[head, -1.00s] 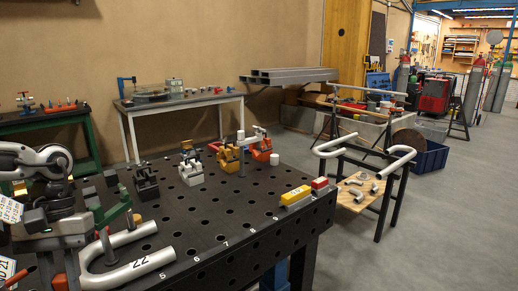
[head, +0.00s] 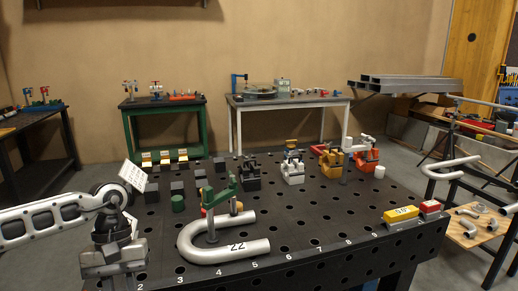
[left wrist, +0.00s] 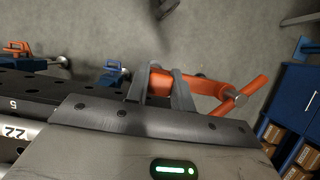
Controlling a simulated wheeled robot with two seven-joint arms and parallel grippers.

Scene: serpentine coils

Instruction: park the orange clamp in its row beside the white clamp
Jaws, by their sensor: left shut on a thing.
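My left gripper (left wrist: 160,80) is shut on an orange clamp (left wrist: 207,85), which has a T-shaped handle on the right in the left wrist view. The fingers hide part of its body. In the head view my left arm comes in at the lower left; the fingertips and held clamp are not visible there. The white clamp (head: 292,171) stands on the black table, between a black clamp (head: 248,176) on its left and a yellow-orange clamp (head: 331,163) on its right. A red-orange clamp (head: 366,158) stands farther right. My right gripper is not in view.
A bent pipe marked 22 (head: 225,248) lies near the table's front, with a green clamp (head: 218,197) at it. Several dark blocks (head: 183,205) stand behind at the left. A yellow block (head: 401,213) sits at the right front. The perforated table (head: 330,205) has free room between.

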